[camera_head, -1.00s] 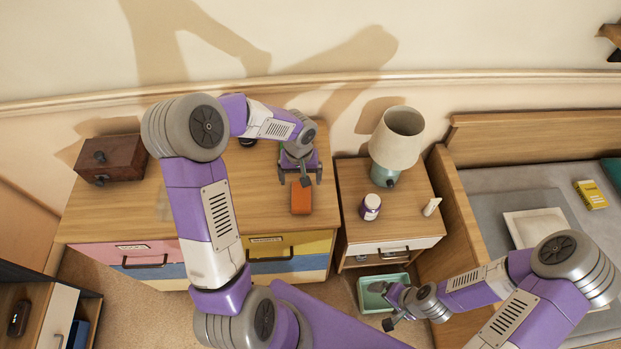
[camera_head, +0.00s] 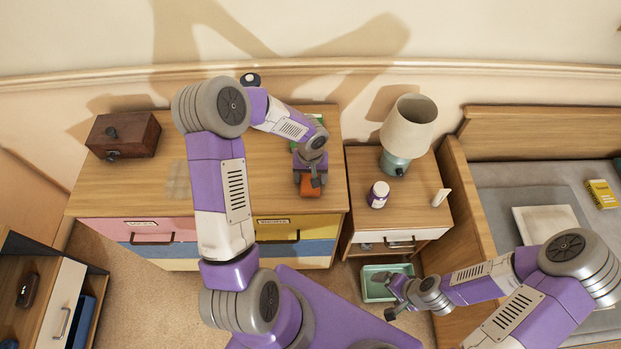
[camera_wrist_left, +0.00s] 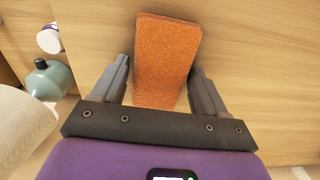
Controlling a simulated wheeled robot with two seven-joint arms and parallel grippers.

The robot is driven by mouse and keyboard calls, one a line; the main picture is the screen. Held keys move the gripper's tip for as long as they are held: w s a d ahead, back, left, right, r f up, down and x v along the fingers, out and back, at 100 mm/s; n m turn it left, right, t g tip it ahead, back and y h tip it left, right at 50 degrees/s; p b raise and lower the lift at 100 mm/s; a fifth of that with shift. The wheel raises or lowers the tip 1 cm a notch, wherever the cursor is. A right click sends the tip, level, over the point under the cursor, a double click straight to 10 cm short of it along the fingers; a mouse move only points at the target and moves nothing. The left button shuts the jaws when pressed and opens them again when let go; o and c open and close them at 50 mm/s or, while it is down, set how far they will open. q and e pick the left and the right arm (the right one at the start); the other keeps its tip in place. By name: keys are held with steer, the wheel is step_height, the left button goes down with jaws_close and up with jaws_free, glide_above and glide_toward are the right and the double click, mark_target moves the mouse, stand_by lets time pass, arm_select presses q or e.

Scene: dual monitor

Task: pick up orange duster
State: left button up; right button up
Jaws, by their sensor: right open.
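The orange duster (camera_head: 311,188) is a block on the wooden dresser top (camera_head: 130,190), near its front right. My left gripper (camera_head: 309,180) is over it and hides much of it in the head view. In the left wrist view the duster (camera_wrist_left: 165,55) lies between the two fingers of my left gripper (camera_wrist_left: 160,66). The fingers are apart, with a small gap visible on each side of the duster. My right gripper (camera_head: 384,297) is open and empty, low at the green bin in front of the nightstand.
A dark wooden box (camera_head: 125,136) sits at the dresser's left. A nightstand (camera_head: 425,212) on the right holds a lamp (camera_head: 408,125), a purple-and-white bottle (camera_head: 378,194) and a small white object (camera_head: 440,197). A green bin (camera_head: 372,270) stands on the floor. A bed is further right.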

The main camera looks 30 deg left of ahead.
mark_target(310, 177)
arm_select(q)
steer(key=c, duration=0.6)
steer(key=shift+r, duration=0.1)
steer(key=shift+c, duration=0.2)
step_height(310, 177, up, 10)
steer(key=p, duration=0.1)
steer(key=shift+p, duration=0.35)
